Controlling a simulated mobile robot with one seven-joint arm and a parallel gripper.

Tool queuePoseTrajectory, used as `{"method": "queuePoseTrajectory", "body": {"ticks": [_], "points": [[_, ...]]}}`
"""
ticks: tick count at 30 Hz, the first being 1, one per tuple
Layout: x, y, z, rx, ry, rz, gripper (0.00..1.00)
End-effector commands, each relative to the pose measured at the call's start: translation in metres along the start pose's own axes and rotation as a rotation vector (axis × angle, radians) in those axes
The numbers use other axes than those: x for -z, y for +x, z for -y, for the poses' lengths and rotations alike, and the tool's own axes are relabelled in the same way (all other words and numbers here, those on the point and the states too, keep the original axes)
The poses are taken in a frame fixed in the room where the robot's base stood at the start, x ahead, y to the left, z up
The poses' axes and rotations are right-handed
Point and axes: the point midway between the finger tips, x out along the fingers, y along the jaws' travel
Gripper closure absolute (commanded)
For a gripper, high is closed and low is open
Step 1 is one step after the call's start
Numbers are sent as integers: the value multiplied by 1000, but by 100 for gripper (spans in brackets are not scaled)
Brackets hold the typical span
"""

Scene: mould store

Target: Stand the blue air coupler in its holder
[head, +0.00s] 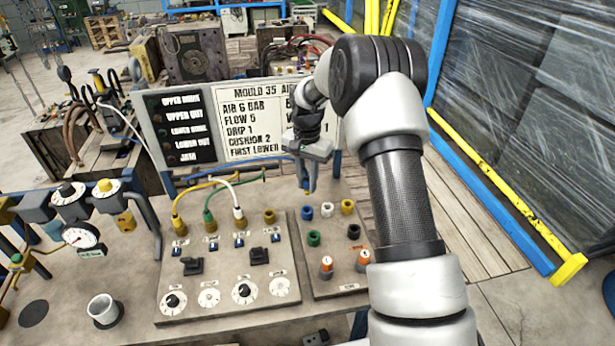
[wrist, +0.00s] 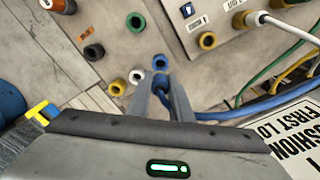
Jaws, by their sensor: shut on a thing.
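My gripper (head: 308,182) is shut on the blue air coupler (head: 306,186), above the back left of the small holder plate. In the wrist view my gripper (wrist: 163,88) points down, and the coupler (wrist: 161,79) shows only as a little blue between the fingers. A blue ring-shaped holder (head: 307,213) lies just below and in front of the fingertips. It shows in the wrist view as a blue ring (wrist: 160,62) just beyond the fingertips. The fingers hide most of the coupler, and I cannot tell whether its lower end touches the ring.
A white ring (head: 327,209), yellow ring (head: 347,207), green ring (head: 314,238) and black ring (head: 353,231) sit close by. Two orange pieces (head: 326,266) stand in front. A panel (head: 225,285) with hoses and dials is at left. A sign board (head: 250,130) stands behind.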

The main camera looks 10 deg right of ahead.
Motion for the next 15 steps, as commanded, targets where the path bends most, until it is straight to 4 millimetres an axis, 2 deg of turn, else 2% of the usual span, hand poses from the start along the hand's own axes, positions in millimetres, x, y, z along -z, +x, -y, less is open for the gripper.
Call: {"method": "queuePoseTrajectory", "body": {"ticks": [8,15], "points": [[0,13,0,0,0,0,100],[0,36,-1,-1,0,1,100]]}}
